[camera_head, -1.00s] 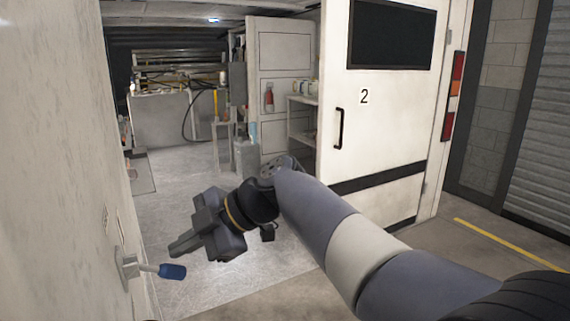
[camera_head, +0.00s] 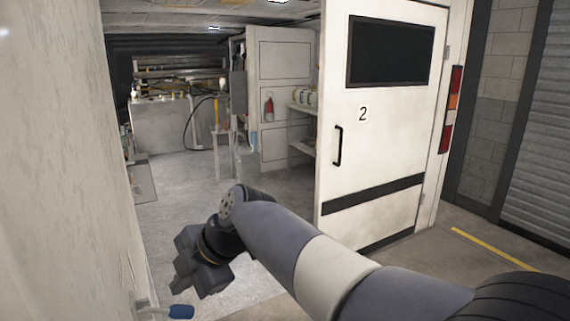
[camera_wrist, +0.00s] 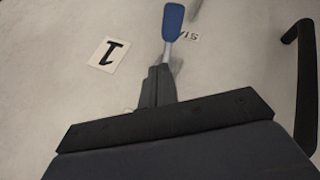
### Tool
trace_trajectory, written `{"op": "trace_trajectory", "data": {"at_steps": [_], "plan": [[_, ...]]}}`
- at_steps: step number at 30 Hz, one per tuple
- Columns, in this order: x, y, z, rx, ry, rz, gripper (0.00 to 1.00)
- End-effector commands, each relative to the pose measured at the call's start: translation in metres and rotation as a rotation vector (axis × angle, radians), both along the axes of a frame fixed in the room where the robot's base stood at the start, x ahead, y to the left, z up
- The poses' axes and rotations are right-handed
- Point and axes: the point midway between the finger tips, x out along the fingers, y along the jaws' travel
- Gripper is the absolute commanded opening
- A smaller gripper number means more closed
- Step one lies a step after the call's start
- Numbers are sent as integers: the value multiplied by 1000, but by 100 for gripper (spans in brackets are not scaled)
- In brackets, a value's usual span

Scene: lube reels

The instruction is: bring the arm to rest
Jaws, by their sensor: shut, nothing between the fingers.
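My gripper (camera_head: 181,286) is at the lower left of the head view, pointing down and to the left beside the white wall panel. Its fingers (camera_wrist: 158,86) are together and empty in the wrist view. A lever with a blue grip (camera_head: 181,312) sticks out from the panel just below the gripper. In the wrist view the blue grip (camera_wrist: 173,20) shows beyond the fingertips. I cannot tell whether the fingers touch the lever. My arm reaches in from the lower right.
The near white panel (camera_head: 50,160) runs along the left. A white door marked 2 (camera_head: 375,130) stands open at the right. A black handle (camera_wrist: 303,85) and a label 1 (camera_wrist: 108,54) are close by in the wrist view. Floor (camera_head: 190,180) between them is clear.

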Motion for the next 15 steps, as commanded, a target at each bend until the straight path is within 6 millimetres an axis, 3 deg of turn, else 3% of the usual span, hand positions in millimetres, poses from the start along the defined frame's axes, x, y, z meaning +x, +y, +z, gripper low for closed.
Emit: {"op": "trace_trajectory", "data": {"at_steps": [15], "plan": [[-7,12,16,-162,-88,4,0]]}}
